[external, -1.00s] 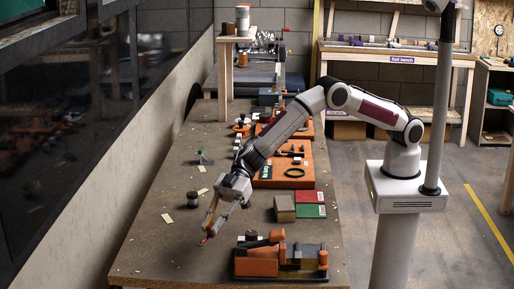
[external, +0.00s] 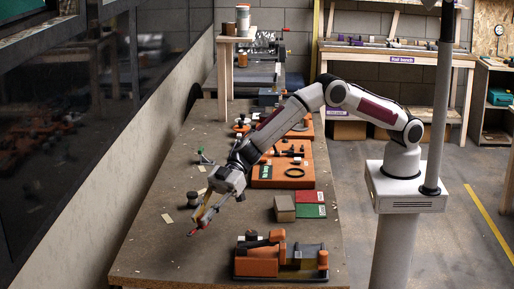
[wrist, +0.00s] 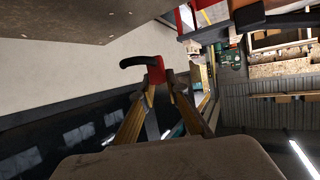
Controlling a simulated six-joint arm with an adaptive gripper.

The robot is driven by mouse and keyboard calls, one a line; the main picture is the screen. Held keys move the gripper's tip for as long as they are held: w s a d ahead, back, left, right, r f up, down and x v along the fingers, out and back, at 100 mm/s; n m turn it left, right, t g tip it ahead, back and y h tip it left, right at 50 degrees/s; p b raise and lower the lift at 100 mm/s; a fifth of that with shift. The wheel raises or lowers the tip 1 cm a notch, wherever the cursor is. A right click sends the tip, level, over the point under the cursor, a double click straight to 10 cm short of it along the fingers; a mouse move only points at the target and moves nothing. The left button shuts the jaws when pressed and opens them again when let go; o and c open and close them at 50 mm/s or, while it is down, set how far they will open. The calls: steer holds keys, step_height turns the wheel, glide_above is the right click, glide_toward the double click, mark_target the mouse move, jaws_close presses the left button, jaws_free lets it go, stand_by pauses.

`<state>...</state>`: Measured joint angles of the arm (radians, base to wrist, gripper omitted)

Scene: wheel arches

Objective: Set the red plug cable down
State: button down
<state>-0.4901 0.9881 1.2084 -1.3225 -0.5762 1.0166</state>
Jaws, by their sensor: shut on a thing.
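My gripper (external: 201,222) is over the near left part of the workbench (external: 165,262), with its fingers pointing down and to the left. It is shut on the red plug cable (external: 193,232), which shows as a small red piece at the fingertips. In the wrist view the red plug (wrist: 155,70) sits between the fingertips, and a short black curved cable end (wrist: 135,62) sticks out to the left. Whether the plug touches the bench top is not clear.
An orange and grey vise-like fixture (external: 281,262) stands at the near right. A tan block (external: 285,207) and green and red blocks (external: 312,210) lie right of my gripper. An orange board with parts (external: 283,172) is farther back. The near left bench is mostly clear.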

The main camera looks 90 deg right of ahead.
steer(key=w+d+r+m+t+h, duration=0.25)
steer(key=w+d, duration=0.35)
steer(key=d, duration=0.6)
steer(key=w+d+r+m+t+h, duration=0.2)
steer(key=w+d+m+h, duration=0.3)
steer(key=d, duration=0.6)
steer(key=w+d+r+m+t+h, duration=0.1)
steer(key=w+d+r+m+t, duration=0.1)
steer(key=w+d, duration=0.75)
steer(key=s+d+f+m+h, duration=0.15)
steer(key=d+m+h, duration=0.25)
steer(key=d, duration=1.1)
steer(key=s+d+f+m+h, duration=0.1)
steer(key=s+d+m+h, duration=0.25)
steer(key=d, duration=1.25)
steer(key=s+d+f+m+g+h, duration=0.1)
steer(key=s+d+h, duration=0.1)
steer(key=d, duration=0.3)
steer(key=s+d+f+m+g+h, duration=0.1)
steer(key=s+d+f+m+h, duration=0.1)
steer(key=s+d, duration=0.2)
steer(key=s+d+f+m+g+h, duration=0.1)
steer(key=s+d+f, duration=0.1)
steer(key=d, duration=0.6)
steer(key=shift+s+d+m+h, duration=0.25)
steer(key=shift+s+m+h, duration=0.05)
steer(key=shift+s+h, duration=0.1)
steer(key=shift+f, duration=0.1)
steer(key=shift+f, duration=3)
steer(key=shift+f, duration=0.1)
